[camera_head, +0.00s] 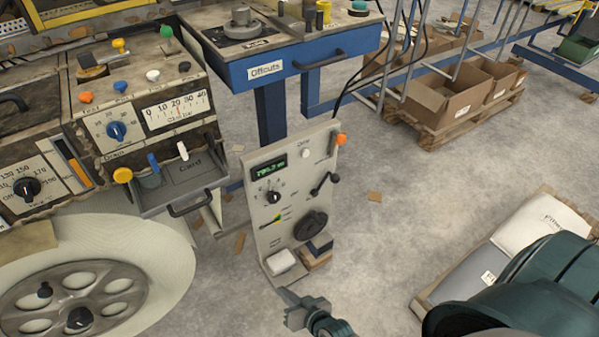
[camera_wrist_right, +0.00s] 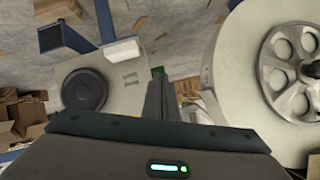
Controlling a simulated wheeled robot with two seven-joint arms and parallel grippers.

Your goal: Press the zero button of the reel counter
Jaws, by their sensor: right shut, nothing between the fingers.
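The reel counter (camera_head: 269,170) is a green lit display on an upright beige panel (camera_head: 290,228). The panel also carries a black knob, a small lever, a black round disc and an orange knob on its top right corner. A round white button (camera_head: 306,152) sits at the upper right; its label is too small to read. My right gripper (camera_head: 285,294) is shut and empty, low in front of the panel's foot, below the counter and apart from the button. In the right wrist view its fingers (camera_wrist_right: 158,97) point toward the panel (camera_wrist_right: 125,92). My left gripper is not in view.
A large pale reel (camera_head: 165,245) stands to the left, below a control console (camera_head: 140,120) with a grey tray. A blue Offcuts table (camera_head: 283,68) is behind. Cartons (camera_head: 450,98) stand on a pallet at the back right. The floor right of the panel is mostly clear.

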